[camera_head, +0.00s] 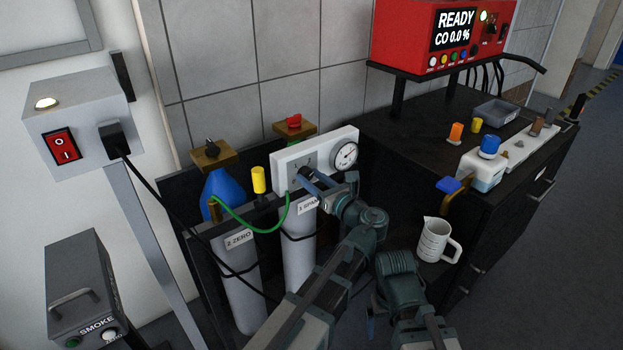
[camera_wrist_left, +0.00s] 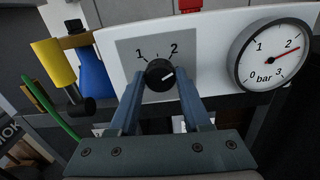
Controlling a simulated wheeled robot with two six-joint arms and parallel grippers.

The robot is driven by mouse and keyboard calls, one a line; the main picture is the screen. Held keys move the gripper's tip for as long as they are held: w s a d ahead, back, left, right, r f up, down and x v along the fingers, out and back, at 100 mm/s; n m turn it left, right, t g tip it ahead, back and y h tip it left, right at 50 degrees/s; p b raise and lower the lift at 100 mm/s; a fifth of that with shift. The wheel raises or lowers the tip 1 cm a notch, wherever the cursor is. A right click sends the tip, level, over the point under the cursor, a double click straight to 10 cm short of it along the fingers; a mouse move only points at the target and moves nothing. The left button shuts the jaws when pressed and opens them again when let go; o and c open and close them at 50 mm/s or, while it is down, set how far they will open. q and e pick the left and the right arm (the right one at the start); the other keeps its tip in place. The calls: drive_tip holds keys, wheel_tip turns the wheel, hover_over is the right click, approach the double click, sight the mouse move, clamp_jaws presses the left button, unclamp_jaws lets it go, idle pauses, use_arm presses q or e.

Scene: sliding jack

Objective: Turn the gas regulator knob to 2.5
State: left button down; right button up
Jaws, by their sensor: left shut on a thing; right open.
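The regulator knob (camera_wrist_left: 160,73) is black and round, on a grey plate marked 1 and 2 on the white regulator panel (camera_head: 284,177). Its white mark points right, clockwise past the 2. My left gripper (camera_head: 305,178) is shut on the knob, one blue finger on each side, as the left wrist view (camera_wrist_left: 160,88) shows. The round bar gauge (camera_head: 345,156) is right of the knob; in the left wrist view (camera_wrist_left: 270,55) its red needle points a little past 2. My right gripper (camera_head: 371,322) is low in the head view, away from the panel, partly hidden, open.
Gas cylinders (camera_head: 240,285) stand below the panel, with a green hose (camera_head: 245,227) and a yellow cap (camera_head: 258,179) beside it. A red analyser (camera_head: 420,35) reads READY.

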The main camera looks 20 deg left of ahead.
use_arm(q)
drive_tip(key=shift+f+m, duration=0.1)
drive_tip(key=shift+m, duration=1.4)
drive_tip(key=shift+c, duration=1.8)
unclamp_jaws()
